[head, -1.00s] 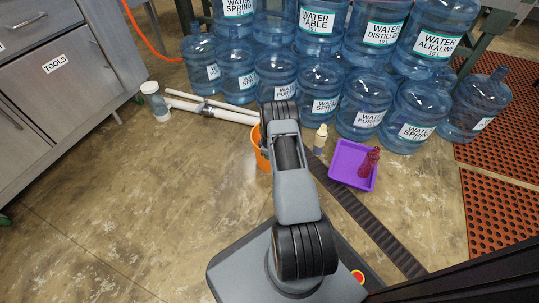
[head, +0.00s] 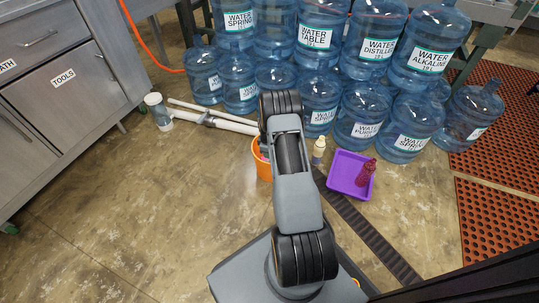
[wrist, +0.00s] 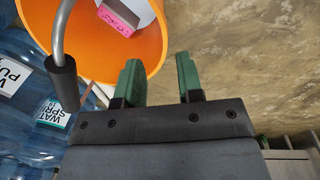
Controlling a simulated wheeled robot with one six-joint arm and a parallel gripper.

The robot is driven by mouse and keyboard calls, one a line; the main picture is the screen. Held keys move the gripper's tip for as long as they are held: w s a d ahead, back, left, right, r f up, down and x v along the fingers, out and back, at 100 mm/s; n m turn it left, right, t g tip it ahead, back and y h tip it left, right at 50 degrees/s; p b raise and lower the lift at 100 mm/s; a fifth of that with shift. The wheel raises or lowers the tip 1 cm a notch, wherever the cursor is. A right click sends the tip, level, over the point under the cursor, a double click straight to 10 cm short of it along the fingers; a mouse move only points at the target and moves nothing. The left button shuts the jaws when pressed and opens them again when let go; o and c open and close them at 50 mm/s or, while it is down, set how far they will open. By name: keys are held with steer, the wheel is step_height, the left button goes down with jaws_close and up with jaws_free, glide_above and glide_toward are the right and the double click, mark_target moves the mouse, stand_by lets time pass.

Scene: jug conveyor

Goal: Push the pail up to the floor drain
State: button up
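The orange pail (head: 260,168) stands on the floor left of my arm, which hides its right part. In the wrist view the pail (wrist: 152,40) shows its open mouth, a metal handle with a dark grip (wrist: 62,83), and a pink labelled block (wrist: 118,14) inside. The floor drain (head: 365,228) is a long dark grate running diagonally right of my arm; the gap between it and the pail is hidden. My gripper (wrist: 158,66) has two green fingers spread apart with nothing between them. The left finger overlaps the pail's rim in the picture; contact cannot be told.
Several blue water jugs (head: 362,115) stand stacked behind. A purple tray (head: 347,185) with a dark red bottle (head: 366,172) and a cream bottle (head: 318,152) lie near the drain's far end. White pipes (head: 225,123) lie behind the pail.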

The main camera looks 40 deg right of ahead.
steer(key=shift+s+a+r+p, duration=0.1)
steer(key=shift+r+p, duration=0.2)
steer(key=shift+r, duration=0.85)
steer(key=shift+r, duration=0.1)
steer(key=s+a+r+m+p, duration=0.1)
steer(key=a+r+p, duration=0.4)
steer(key=r, duration=0.9)
steer(key=s+a+r+m+t+p, duration=0.1)
steer(key=a+r+p, duration=0.45)
steer(key=r, duration=0.85)
steer(key=s+a+r+m+p, duration=0.1)
steer(key=a+r+p, duration=0.2)
steer(key=r+p, duration=0.8)
steer(key=s+a+r+m+p, duration=0.1)
steer(key=s+a+r+p, duration=0.3)
steer(key=r, duration=0.6)
steer(key=s+a+r+m+t+p, duration=0.1)
steer(key=s+a+r+p, duration=0.3)
steer(key=s+r, duration=0.4)
steer(key=s+a+r+m+t+p, duration=0.1)
steer(key=s+r+p, duration=0.5)
steer(key=r, duration=0.6)
steer(key=a+m, duration=0.1)
steer(key=a, duration=0.1)
steer(key=shift+s+a+y, duration=0.3)
steer(key=shift+a+y, duration=0.1)
